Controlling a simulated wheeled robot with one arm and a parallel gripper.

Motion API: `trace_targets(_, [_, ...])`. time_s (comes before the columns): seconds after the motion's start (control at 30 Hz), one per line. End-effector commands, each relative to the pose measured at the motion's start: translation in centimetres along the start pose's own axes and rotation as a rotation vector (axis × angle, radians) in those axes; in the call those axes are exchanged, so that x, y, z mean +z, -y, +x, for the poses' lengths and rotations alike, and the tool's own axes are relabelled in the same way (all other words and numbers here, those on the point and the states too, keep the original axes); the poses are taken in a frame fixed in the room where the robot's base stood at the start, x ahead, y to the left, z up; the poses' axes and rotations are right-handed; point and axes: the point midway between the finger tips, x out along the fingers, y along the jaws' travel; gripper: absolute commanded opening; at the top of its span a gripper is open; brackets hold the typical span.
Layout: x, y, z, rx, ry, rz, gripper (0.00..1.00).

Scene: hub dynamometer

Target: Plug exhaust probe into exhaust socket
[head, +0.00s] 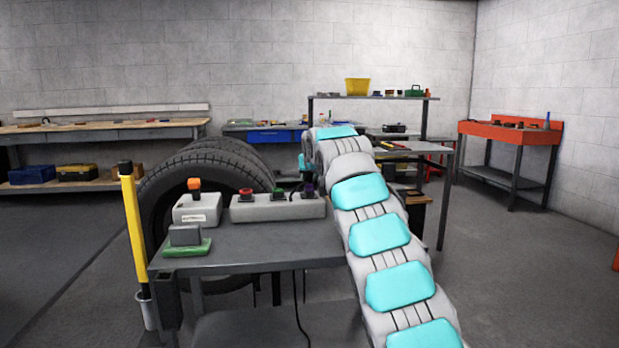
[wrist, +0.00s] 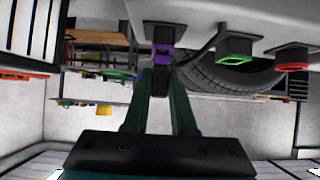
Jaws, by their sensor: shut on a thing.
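My gripper (wrist: 162,82) is shut on a dark probe (wrist: 160,80), which stands between its green fingers in the wrist view. The probe's end meets or overlaps a purple-rimmed socket (wrist: 163,47) on the pale panel (head: 262,209). I cannot tell whether the probe is inside it or just in front of it. In the head view the purple socket (head: 308,188) is the rightmost on the panel. My gripper is mostly hidden there behind my arm and the panel. No label shows which socket is the exhaust one.
A green socket (wrist: 235,47) and a red socket (wrist: 291,57) sit beside the purple one. A white box (head: 198,210) with an orange-topped piece and a green-based block (head: 186,242) share the grey table (head: 255,248). Large tyres (head: 210,165) stand behind. A yellow pole (head: 132,225) stands left.

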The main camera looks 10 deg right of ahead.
Motion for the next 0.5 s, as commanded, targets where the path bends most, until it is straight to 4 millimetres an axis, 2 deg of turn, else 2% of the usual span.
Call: trace_targets(0.5, [-0.33,0.06,-0.20,-0.002,0.001,0.000,0.00])
